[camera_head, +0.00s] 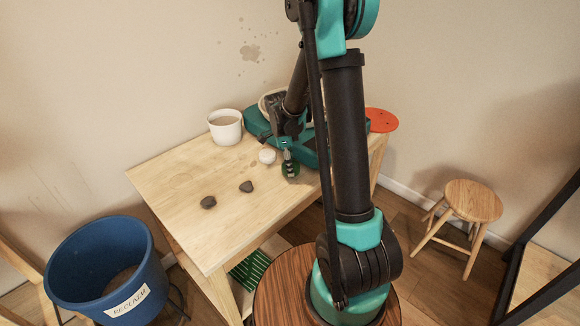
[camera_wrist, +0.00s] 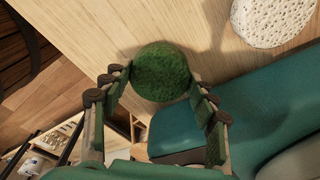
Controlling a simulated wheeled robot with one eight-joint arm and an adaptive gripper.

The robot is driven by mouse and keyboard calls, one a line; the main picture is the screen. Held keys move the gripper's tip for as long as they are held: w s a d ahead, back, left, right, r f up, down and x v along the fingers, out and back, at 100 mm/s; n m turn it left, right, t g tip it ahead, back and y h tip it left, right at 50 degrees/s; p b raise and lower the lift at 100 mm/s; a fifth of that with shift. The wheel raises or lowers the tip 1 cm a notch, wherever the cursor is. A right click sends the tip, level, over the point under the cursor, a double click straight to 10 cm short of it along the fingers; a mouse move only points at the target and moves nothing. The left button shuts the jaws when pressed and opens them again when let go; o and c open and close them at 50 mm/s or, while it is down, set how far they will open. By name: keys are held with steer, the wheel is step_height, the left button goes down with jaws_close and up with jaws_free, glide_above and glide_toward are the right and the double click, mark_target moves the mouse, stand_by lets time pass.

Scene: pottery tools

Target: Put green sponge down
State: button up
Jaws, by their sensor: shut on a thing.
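The green sponge (camera_wrist: 160,72) is round and rough-textured. In the wrist view it sits between the fingertips of my gripper (camera_wrist: 158,82), which is shut on it. In the head view the sponge (camera_head: 291,170) shows below my gripper (camera_head: 288,158), at the right part of the wooden table (camera_head: 165,178). The pale tabletop lies behind the sponge in the wrist view. I cannot tell whether the sponge touches the table.
A white pitted round piece (camera_head: 267,156) lies just left of the sponge. A teal machine (camera_head: 258,122) stands behind and to the right. A white pot (camera_head: 225,127) is at the back left, and two dark lumps (camera_head: 208,202) (camera_head: 246,187) lie nearer. The front left tabletop is clear.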

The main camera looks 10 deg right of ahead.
steer(key=shift+f, duration=0.55)
steer(key=o, duration=0.8)
steer(key=shift+f, duration=0.1)
step_height(320, 180, up, 12)
steer(key=a, duration=0.2)
steer(key=s+d+f+n+t+y, duration=0.1)
steer(key=s+d+f+n+t, duration=0.1)
steer(key=s+n, duration=0.8)
steer(key=s+d+f+n+t, duration=0.2)
steer(key=s+d+f+n, duration=0.1)
steer(key=s+n, duration=0.6)
steer(key=s+d, duration=0.1)
steer(key=s, duration=0.2)
steer(key=shift+d+n+y, duration=0.2)
steer(key=shift+n+y, duration=0.2)
